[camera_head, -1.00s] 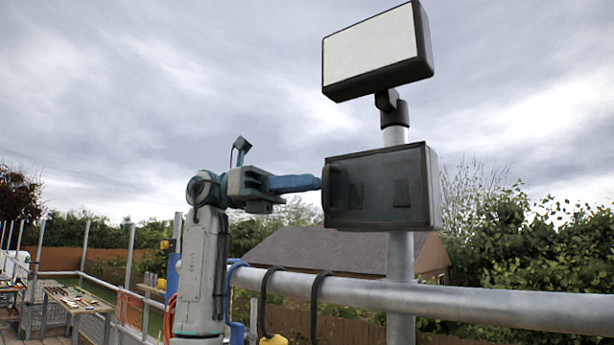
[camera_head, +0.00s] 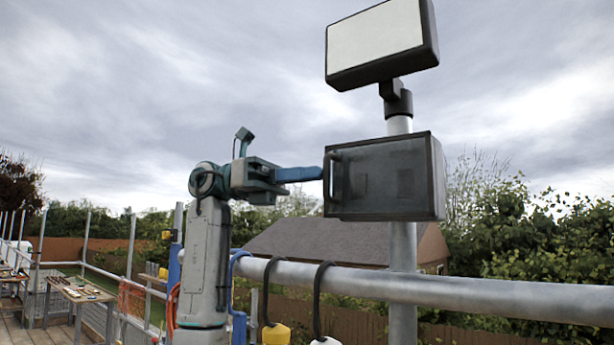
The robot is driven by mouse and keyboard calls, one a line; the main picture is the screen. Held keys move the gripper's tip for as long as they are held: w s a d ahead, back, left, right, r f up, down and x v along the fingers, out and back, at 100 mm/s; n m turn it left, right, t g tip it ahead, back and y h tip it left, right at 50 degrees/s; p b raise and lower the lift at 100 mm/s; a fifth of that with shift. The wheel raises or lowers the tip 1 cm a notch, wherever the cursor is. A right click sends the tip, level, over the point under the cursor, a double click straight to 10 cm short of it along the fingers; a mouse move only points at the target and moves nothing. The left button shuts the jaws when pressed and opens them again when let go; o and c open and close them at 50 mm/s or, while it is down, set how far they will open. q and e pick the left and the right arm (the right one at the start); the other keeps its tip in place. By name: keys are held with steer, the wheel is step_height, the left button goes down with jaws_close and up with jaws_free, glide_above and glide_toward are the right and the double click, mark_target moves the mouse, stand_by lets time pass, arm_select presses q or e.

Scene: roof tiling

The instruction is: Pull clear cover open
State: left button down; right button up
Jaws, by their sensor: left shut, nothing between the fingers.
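The clear cover (camera_head: 380,182) is a smoky see-through front on a dark box mounted on a grey post. It looks closed, and dim shapes show behind it. A dark upright handle (camera_head: 334,180) stands at its left edge. My left gripper (camera_head: 316,173) comes from the left with its blue fingers level. The fingers are shut, with their tips at the handle's left side. I cannot tell whether they touch it. My right gripper is not in view.
A pale panel in a black frame (camera_head: 375,45) sits above the box on the same post. A thick grey rail (camera_head: 450,292) crosses below, with dark hooks (camera_head: 320,290) hanging over it. A work table (camera_head: 80,292) stands far left. Open air lies left of the box.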

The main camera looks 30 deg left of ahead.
arm_select(q)
steer(key=shift+w+d+f, duration=0.25)
steer(key=shift+d+f, duration=0.05)
steer(key=shift+f, duration=0.15)
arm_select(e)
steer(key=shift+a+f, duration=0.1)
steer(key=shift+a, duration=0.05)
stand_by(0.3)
arm_select(q)
steer(key=c, duration=1.8)
jaws_free()
steer(key=shift+o, duration=0.2)
steer(key=shift+a+r, duration=0.25)
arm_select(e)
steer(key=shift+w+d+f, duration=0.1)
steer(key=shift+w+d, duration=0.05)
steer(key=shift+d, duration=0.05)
arm_select(q)
steer(key=shift+w+a+r, duration=0.15)
steer(key=shift+a+r, duration=0.1)
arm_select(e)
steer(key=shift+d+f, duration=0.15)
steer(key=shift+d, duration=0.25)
